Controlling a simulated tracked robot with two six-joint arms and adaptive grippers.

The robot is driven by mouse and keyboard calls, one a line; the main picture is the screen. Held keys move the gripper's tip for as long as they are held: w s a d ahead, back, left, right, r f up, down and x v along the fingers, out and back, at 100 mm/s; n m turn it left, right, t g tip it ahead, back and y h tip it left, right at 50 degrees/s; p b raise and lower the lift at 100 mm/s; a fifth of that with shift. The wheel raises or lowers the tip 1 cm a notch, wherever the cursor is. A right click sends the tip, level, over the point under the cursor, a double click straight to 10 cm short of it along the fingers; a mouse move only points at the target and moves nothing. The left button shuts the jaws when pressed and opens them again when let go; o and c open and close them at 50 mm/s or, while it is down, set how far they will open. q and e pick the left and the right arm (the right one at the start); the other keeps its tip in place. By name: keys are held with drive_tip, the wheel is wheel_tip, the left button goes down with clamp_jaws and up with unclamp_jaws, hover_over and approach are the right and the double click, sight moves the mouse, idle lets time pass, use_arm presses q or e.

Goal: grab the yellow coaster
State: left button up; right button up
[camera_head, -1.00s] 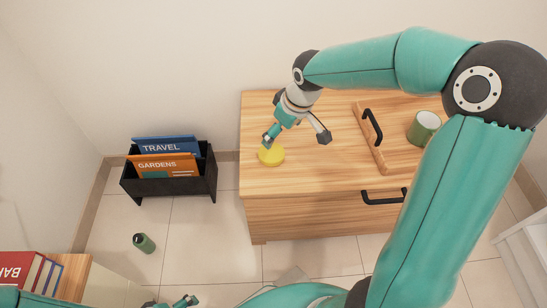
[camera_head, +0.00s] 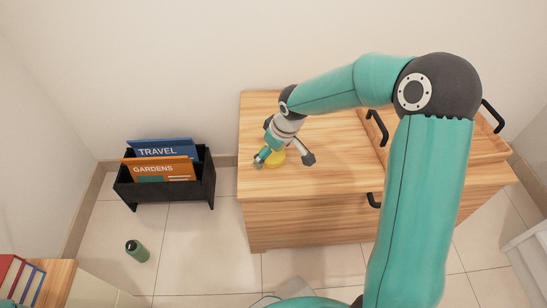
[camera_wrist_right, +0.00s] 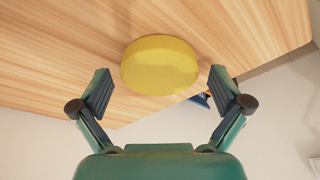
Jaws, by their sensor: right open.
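The yellow coaster (camera_head: 275,159), a thick round disc, lies on the wooden cabinet top (camera_head: 330,170) near its left front edge. My right gripper (camera_head: 284,159) is over it with its fingers spread, partly hiding it in the head view. In the right wrist view the coaster (camera_wrist_right: 160,64) sits just beyond and between the two open fingertips (camera_wrist_right: 161,90), with a gap on each side. Nothing is held. My left gripper is not in view.
A wooden tray (camera_head: 489,150) with black handles stands on the cabinet's right, partly behind my right arm. A black rack (camera_head: 202,185) with books is left of the cabinet. The wall is close behind.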

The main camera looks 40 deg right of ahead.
drive_tip(key=c, duration=1.1)
drive_tip(key=shift+o, duration=0.2)
drive_tip(key=shift+r, duration=0.1)
